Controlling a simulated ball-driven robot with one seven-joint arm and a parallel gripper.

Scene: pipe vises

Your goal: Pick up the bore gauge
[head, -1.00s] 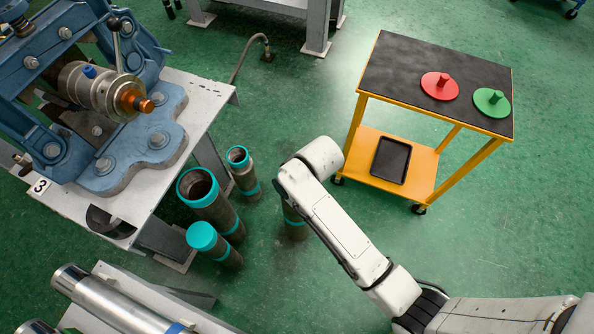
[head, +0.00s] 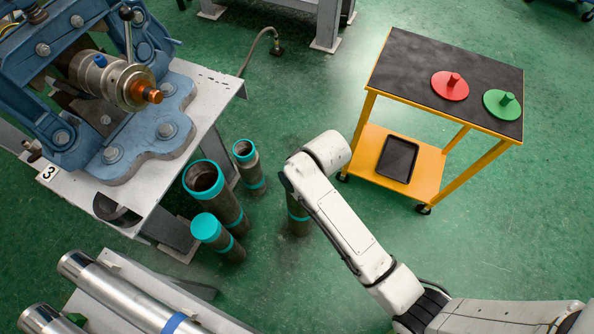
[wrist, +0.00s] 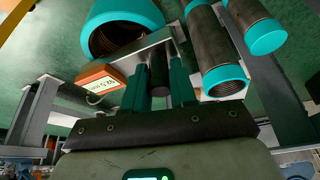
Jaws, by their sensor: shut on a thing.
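In the wrist view, my gripper (wrist: 160,88) is shut on a dark upright cylindrical grip (wrist: 158,68), which sits between its two dark teal fingers. A grey bar crosses just beyond the grip, and an orange box with a white label or readout (wrist: 101,84) is beside it on the left. These look like parts of the bore gauge, but I cannot tell its full shape or whether it touches anything below. In the head view my arm shows, but my gripper and the held thing are hidden.
Several teal-ended pipes stand on the floor, including a wide open one (head: 204,178) and a capped one (head: 206,228). A blue vise (head: 125,130) sits on a grey bench at left. A yellow cart (head: 430,175) carries red and green discs.

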